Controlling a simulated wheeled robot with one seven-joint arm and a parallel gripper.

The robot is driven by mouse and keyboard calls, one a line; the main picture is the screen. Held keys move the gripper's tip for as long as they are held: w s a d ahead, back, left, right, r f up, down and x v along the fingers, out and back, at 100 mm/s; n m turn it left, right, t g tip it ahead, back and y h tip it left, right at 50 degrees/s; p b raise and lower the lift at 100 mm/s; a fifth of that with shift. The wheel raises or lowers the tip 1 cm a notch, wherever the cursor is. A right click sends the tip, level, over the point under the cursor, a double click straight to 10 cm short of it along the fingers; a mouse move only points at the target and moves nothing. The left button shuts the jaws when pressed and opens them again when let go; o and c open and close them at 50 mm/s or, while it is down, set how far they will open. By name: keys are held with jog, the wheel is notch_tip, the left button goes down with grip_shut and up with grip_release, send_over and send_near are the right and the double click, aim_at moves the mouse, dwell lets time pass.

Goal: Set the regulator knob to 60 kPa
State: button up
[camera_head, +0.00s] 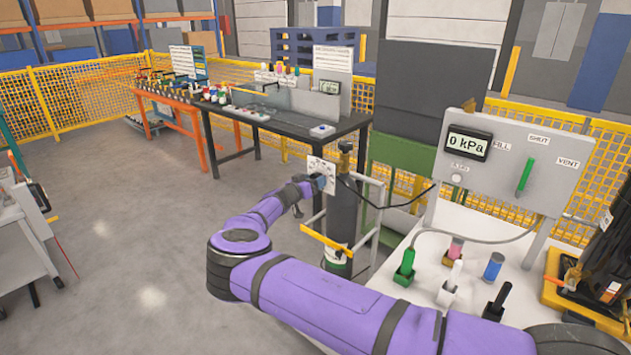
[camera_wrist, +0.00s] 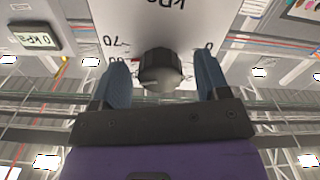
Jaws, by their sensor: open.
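The regulator knob (camera_wrist: 160,70) is dark and round with ribbed sides, on a white dial plate (camera_wrist: 170,22) in the wrist view. The plate carries "kPa", 70 and 0; another number beside the left finger is partly covered. The knob's pointer cannot be made out. My gripper (camera_wrist: 163,75) is open, with one blue finger on each side of the knob and visible gaps between. In the head view my gripper (camera_head: 324,184) is at the white plate (camera_head: 316,169) by the dark gas cylinder (camera_head: 342,215); the knob is hidden there.
A panel display (camera_head: 467,144) at the right reads 0 kPa, beside a green lever (camera_head: 525,177) and FILL, SHUT and VENT labels. A small display (camera_wrist: 34,39) in the wrist view also reads 0 kPa. A black bench (camera_head: 300,128) stands behind the cylinder.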

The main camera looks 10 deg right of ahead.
jog(key=v, duration=0.9)
jog(key=shift+s+a, duration=0.15)
